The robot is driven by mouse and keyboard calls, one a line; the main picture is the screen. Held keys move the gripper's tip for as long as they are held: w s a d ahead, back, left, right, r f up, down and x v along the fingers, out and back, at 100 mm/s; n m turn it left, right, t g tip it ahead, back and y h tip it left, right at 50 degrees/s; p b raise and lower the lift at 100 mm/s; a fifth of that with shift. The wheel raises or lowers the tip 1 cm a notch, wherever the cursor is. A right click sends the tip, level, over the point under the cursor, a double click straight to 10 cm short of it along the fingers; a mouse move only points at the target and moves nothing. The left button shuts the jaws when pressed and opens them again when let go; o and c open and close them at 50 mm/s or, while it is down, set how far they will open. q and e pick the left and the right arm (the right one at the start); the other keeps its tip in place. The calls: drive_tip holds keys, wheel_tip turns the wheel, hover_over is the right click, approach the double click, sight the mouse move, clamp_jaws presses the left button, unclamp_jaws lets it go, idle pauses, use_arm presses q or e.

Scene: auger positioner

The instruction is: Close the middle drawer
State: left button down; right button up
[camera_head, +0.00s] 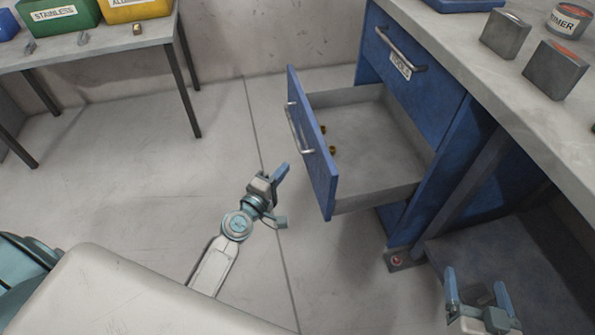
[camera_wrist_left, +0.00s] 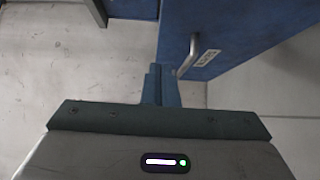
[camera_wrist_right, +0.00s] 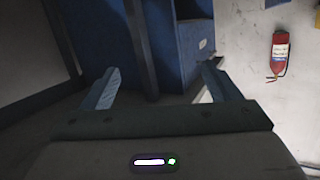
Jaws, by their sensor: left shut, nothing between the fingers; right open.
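The middle drawer (camera_head: 375,165) of the blue cabinet (camera_head: 420,85) is pulled well out in the head view. Its blue front panel (camera_head: 313,145) carries a metal bar handle (camera_head: 299,129), and two small brass-coloured items (camera_head: 328,140) lie inside. My left gripper (camera_head: 281,173) is shut and empty, just left of the drawer front; no contact shows in the head view. In the left wrist view its fingers (camera_wrist_left: 160,85) are together beside the handle (camera_wrist_left: 188,55) and blue front (camera_wrist_left: 230,35). My right gripper (camera_head: 478,288) is open and empty, low at the right beneath the worktop.
A worktop (camera_head: 500,75) with metal blocks (camera_head: 555,70) and a tin (camera_head: 568,20) overhangs the cabinet. A side table (camera_head: 90,45) with green (camera_head: 58,15) and yellow (camera_head: 130,8) bins stands at back left. Floor left of the drawer is clear.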

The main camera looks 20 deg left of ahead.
use_arm(q)
approach(318, 142)
drive_tip(key=w+a, duration=0.2)
drive_tip(key=w, duration=0.2)
drive_tip(key=shift+w+d+f+p, duration=0.1)
drive_tip(key=shift+w+d+p, duration=0.05)
drive_tip(key=shift+w+d, duration=0.45)
drive_tip(key=shift+w+d+f+p, duration=0.15)
drive_tip(key=shift+w+d, duration=0.2)
drive_tip(key=shift+d, duration=0.5)
use_arm(e)
drive_tip(key=shift+s+a+f+g, duration=0.1)
drive_tip(key=shift+s+f+g, duration=0.45)
drive_tip(key=shift+f, duration=0.2)
drive_tip(key=shift+s+a+f+g, duration=0.1)
drive_tip(key=shift+s+f+g, duration=0.4)
drive_tip(key=shift+f, duration=0.25)
drive_tip(key=shift+s+a+f+g, duration=0.1)
drive_tip(key=shift+s+f+g, duration=0.45)
drive_tip(key=shift+f, duration=0.2)
